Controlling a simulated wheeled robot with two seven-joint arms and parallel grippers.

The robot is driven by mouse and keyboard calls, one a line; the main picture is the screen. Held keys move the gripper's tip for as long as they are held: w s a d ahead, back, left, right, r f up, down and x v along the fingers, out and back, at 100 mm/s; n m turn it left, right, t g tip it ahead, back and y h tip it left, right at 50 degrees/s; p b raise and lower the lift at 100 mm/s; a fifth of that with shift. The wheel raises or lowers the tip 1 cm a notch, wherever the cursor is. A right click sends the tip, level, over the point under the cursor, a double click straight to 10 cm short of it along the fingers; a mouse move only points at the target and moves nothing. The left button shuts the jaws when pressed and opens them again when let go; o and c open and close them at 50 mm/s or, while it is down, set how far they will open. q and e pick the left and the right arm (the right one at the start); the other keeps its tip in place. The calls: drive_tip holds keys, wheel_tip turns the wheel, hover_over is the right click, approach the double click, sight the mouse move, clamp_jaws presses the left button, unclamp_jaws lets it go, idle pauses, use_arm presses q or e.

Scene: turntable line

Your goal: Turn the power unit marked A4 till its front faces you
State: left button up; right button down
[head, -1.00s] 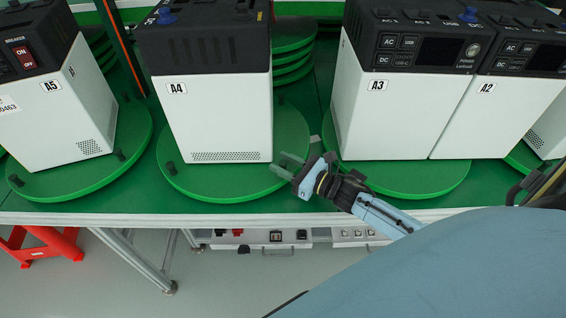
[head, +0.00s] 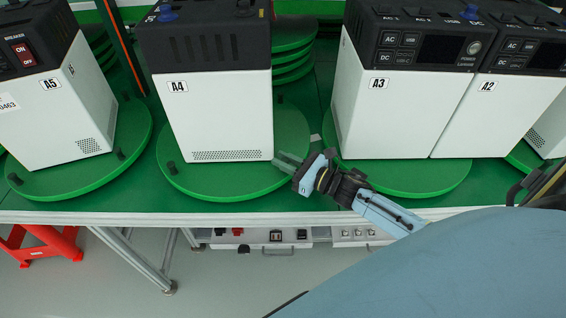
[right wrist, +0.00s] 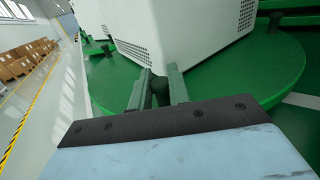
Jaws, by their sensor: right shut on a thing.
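The power unit A4 (head: 230,115) stands upright on a round green turntable (head: 225,190). A plain white side with the A4 label and a vent strip faces me; its control front does not show. In the right wrist view, the unit's white lower corner (right wrist: 195,30) is just beyond my fingers. My right gripper (head: 285,161) is at the turntable's right near rim. Its fingers (right wrist: 160,90) are shut on a dark upright peg (right wrist: 159,86) of the turntable. Another peg (head: 172,168) stands at the left of the disc. My left gripper is not in view.
Unit A5 (head: 60,110) stands on its turntable at left, units A3 (head: 385,115) and A2 (head: 490,115) at right. Stacked green discs (head: 292,50) are behind A4. The table's front edge (head: 130,218) runs below the turntables; a red stool (head: 45,243) is on the floor.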

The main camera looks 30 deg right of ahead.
drive_tip(key=shift+w+d+b, duration=0.15)
drive_tip(key=shift+w+d, duration=0.05)
drive_tip(key=shift+d, duration=0.45)
drive_tip(key=shift+w+d+b, duration=0.15)
drive_tip(key=shift+w+d, duration=0.05)
drive_tip(key=shift+d, duration=0.4)
drive_tip(key=shift+a, duration=0.15)
drive_tip(key=c, duration=1.4)
unclamp_jaws()
drive_tip(key=v, duration=1.3)
drive_tip(key=shift+s, duration=0.2)
